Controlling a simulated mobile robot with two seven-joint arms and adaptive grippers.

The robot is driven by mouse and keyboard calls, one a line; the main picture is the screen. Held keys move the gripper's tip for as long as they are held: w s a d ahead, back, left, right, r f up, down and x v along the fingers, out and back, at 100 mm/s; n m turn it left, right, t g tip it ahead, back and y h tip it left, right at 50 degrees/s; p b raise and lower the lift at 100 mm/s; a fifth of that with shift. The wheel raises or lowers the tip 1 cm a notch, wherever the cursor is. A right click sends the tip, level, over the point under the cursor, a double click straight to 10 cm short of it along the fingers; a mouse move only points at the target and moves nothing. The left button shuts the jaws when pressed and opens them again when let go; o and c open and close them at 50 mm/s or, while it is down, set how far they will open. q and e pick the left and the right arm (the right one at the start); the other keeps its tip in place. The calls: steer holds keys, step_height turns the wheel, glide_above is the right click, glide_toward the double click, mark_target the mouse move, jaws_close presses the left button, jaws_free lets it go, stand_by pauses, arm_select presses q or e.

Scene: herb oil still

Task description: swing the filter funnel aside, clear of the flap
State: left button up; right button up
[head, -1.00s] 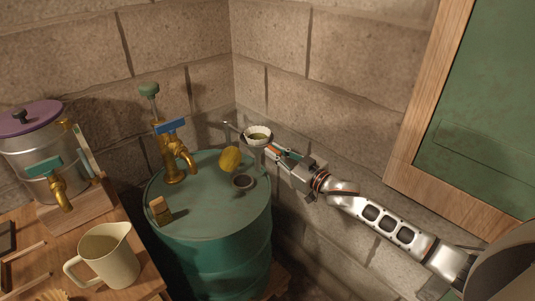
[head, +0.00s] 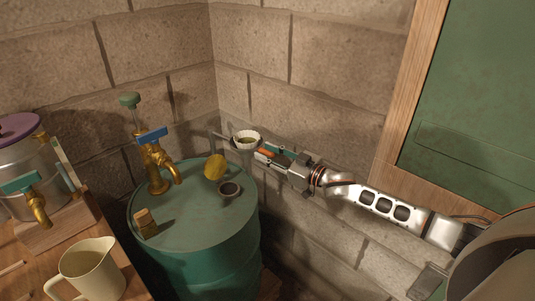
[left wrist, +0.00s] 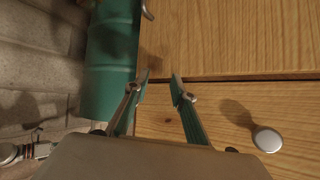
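The filter funnel (head: 246,141), a small white cup with green matter inside, sits on a thin rod above the back right edge of the green drum (head: 190,222). The flap (head: 215,167), a yellow round disc, stands raised beside the drum's dark round opening (head: 229,190). The funnel is behind and to the right of the flap, with a gap between them in the picture. My right gripper (head: 263,152) has its fingers around the funnel's orange-brown handle; the contact is small and partly hidden. My left gripper (left wrist: 162,77) is open and empty in the left wrist view.
A brass tap (head: 157,165) with a blue lever and a cork (head: 146,222) are on the drum top. A cream jug (head: 92,270) and a metal pot (head: 22,165) stand at left. Stone walls close in behind; a green-panelled cabinet (head: 480,110) is at right.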

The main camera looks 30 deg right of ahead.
steer(key=shift+s, duration=0.15)
steer(key=v, duration=1.1)
steer(key=shift+s+d, duration=0.2)
steer(key=shift+s, duration=0.15)
